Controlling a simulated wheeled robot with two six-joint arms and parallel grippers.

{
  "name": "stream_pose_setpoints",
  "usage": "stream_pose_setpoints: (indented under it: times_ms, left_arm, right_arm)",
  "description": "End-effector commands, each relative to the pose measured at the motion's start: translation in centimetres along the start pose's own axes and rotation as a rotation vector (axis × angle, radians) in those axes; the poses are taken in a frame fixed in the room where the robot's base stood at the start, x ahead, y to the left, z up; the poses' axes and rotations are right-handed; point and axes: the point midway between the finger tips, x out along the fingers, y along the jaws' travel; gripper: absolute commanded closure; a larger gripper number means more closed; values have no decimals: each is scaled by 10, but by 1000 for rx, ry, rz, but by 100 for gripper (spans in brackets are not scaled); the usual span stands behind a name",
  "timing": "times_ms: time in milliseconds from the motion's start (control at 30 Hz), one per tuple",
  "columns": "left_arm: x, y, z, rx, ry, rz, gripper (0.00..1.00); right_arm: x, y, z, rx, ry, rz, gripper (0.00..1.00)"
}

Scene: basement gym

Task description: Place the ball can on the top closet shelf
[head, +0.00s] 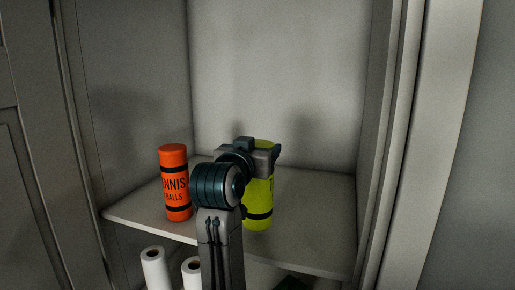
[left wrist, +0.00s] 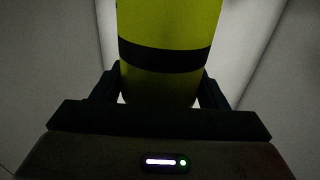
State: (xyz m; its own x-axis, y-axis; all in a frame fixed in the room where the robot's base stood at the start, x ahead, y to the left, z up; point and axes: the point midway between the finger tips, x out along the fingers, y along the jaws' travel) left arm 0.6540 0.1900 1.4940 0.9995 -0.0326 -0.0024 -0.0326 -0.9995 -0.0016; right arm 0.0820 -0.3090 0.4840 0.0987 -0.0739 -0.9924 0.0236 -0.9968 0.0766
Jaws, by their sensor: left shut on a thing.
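A yellow-green ball can (head: 259,212) with black bands stands upright at the top closet shelf (head: 312,235). My left gripper (head: 262,158) is shut on this can near its upper part, and my arm hides the can's left side. I cannot tell whether the can's base touches the shelf. In the left wrist view the yellow can (left wrist: 168,88) fills the space between the two dark fingers (left wrist: 160,92). An orange can marked tennis balls (head: 174,183) stands upright on the same shelf, left of my gripper and apart from it. My right gripper is not in view.
White rolls (head: 156,268) stand on a level below the shelf at the lower left. The closet side walls and the right door frame (head: 442,150) bound the opening. The shelf's right part is bare.

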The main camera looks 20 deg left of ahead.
Motion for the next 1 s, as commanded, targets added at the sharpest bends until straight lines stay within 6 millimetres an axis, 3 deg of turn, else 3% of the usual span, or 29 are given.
stream_pose_setpoints:
  times_ms: [167, 500, 967, 1000]
  left_arm:
    - [14, -4, 1, -1, 0, 0, 76]
    - [14, -4, 31, -2, -1, 1, 76]
    - [14, -4, 40, -2, 2, 1, 76]
    - [14, -4, 39, -2, 1, 1, 27]
  right_arm:
    - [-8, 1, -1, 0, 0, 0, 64]
    - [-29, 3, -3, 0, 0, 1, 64]
    - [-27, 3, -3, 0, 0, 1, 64]
    - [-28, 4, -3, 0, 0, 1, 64]
